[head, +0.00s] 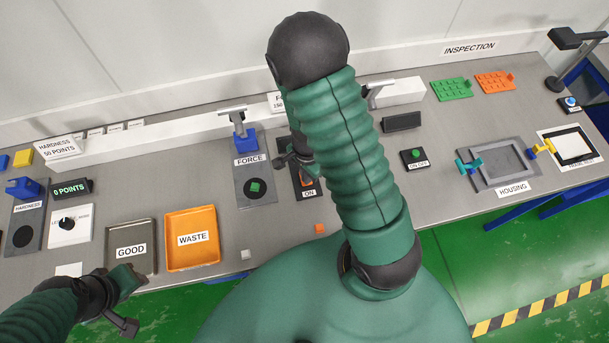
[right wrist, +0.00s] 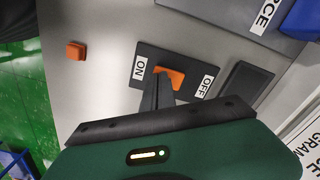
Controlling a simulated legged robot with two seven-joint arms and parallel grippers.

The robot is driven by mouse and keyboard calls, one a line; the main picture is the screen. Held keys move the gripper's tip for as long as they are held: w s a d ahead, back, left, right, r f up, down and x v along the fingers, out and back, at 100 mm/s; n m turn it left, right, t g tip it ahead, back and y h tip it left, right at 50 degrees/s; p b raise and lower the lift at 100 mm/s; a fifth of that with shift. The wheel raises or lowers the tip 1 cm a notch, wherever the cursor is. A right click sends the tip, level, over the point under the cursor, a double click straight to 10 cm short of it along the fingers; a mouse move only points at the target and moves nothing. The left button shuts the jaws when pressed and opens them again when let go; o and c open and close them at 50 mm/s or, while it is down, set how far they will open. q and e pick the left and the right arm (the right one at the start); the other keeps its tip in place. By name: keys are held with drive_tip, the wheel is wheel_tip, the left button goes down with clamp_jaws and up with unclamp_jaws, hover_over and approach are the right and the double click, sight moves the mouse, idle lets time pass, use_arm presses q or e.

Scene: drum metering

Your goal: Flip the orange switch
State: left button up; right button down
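The orange switch (right wrist: 172,77) sits on a dark plate (right wrist: 202,72) marked ON at one end and OFF at the other. In the head view the switch (head: 307,182) is partly hidden by my right arm and gripper. My right gripper (right wrist: 158,92) has its dark fingers close together, with no clear gap. Their tips overlap the near side of the switch, toward the ON label; I cannot tell whether they touch it. Which way the switch is tipped is unclear. My left gripper (head: 128,290) is at the lower left by the GOOD tray; its fingers are not clear.
A FORCE station (head: 254,185) stands left of the switch plate. A small orange block (right wrist: 76,50) lies near the table's front edge. The WASTE tray (head: 192,265) and GOOD tray (head: 146,234) are further left. A green ON/OFF button (head: 415,155) is to the right.

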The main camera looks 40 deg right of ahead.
wheel_tip(320, 180, up, 7)
drive_tip(key=p, duration=0.7)
idle(0.3)
